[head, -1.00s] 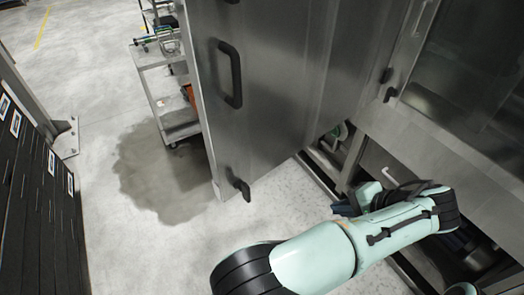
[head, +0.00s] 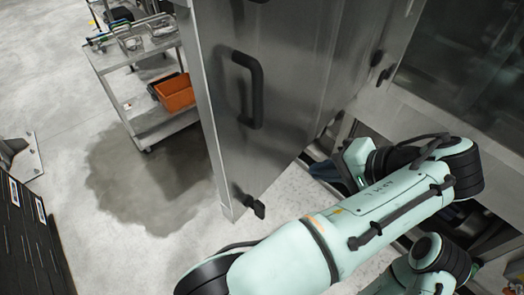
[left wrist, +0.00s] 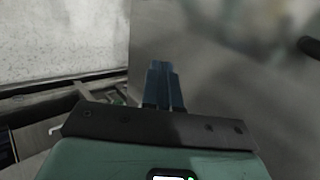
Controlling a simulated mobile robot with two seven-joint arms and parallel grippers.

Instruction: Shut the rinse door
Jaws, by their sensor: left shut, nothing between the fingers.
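The rinse door (head: 290,95) is a tall brushed-steel panel in the head view. It stands open, swung out from the machine, with a black bar handle (head: 248,88) and a small black catch (head: 250,204) low down near its free edge. My left gripper (head: 325,172) is at the lower right of the door, its blue fingers shut and empty. In the left wrist view the shut fingers (left wrist: 163,84) point at or along a grey metal surface (left wrist: 235,75). I cannot tell whether they touch it. My right gripper is out of view.
A steel trolley (head: 128,90) with an orange bin (head: 176,93) stands left of the door, near a wet patch (head: 150,185) on the floor. The machine's glass-fronted housing (head: 460,75) is at the right. Dark panels (head: 30,245) stand at lower left.

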